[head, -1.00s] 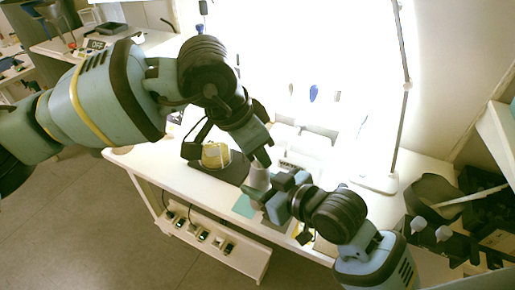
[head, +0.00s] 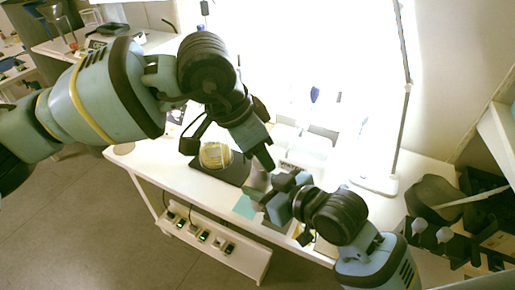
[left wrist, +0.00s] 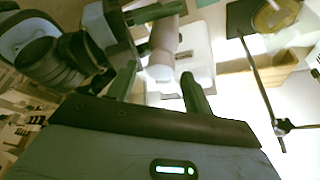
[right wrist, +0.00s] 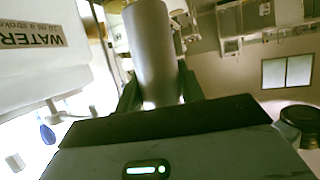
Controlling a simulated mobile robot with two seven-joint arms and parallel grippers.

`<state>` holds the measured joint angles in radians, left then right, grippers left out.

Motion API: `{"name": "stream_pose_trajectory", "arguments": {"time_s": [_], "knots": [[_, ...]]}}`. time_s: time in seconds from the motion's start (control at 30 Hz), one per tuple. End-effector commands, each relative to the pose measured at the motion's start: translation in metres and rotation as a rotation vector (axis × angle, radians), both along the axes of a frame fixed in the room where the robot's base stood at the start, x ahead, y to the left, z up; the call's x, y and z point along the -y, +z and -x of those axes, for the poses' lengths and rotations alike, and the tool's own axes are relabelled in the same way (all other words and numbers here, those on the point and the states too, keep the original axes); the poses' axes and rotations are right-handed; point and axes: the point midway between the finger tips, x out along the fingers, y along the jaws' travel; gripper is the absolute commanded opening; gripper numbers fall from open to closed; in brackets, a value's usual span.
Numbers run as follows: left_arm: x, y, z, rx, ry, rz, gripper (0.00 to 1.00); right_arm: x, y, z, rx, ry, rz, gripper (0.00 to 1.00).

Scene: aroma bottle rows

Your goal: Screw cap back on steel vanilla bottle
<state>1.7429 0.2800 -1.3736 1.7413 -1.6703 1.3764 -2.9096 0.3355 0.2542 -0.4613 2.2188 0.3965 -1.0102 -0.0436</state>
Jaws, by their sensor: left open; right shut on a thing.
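The steel vanilla bottle is a plain grey cylinder (right wrist: 152,50) between the fingers of my right gripper in the right wrist view. My right gripper (head: 272,196) is shut on it over the bench's front edge, and mostly hides it in the head view. My left gripper (head: 264,160) is open just above the bottle. In the left wrist view a pale grey cylinder (left wrist: 166,35) with a wider near end stands beyond the open left fingers. I cannot tell the cap apart from the bottle there.
A yellow-filled dish (head: 215,155) sits on a black stand left of the grippers. A teal mat (head: 244,207) lies at the bench's front edge. A lamp stand (head: 375,184) and black bins (head: 460,240) are to the right. A white WATER container (right wrist: 40,65) is close to my right gripper.

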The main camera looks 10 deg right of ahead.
Motion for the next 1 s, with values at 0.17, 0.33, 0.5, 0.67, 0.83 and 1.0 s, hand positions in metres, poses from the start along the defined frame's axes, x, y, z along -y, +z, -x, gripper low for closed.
{"name": "stream_pose_trajectory", "arguments": {"time_s": [0.17, 0.33, 0.5, 0.67, 0.83, 1.0], "knots": [[0.0, 0.022, 0.0, 0.003, -0.001, 0.001, 0.51, 0.0, 0.001, 0.0, 0.003, 0.0, -0.001, 0.0], [0.0, 0.039, 0.0, 0.002, -0.001, 0.0, 0.51, 0.0, 0.001, 0.0, 0.003, 0.0, -0.001, 0.0], [0.0, 0.041, 0.0, 0.0, -0.001, 0.0, 0.51, 0.0, 0.001, 0.0, 0.002, 0.0, -0.001, 0.0], [0.0, 0.041, 0.0, -0.001, 0.002, 0.0, 0.47, 0.0, 0.001, 0.0, 0.003, 0.0, -0.001, 0.0], [0.0, 0.041, 0.0, -0.03, 0.076, 0.004, 0.47, 0.0, 0.001, 0.0, 0.003, 0.0, -0.001, 0.0], [0.001, 0.042, -0.001, -0.111, 0.283, 0.012, 0.47, 0.0, 0.001, 0.0, 0.003, 0.0, -0.001, 0.0]]}}
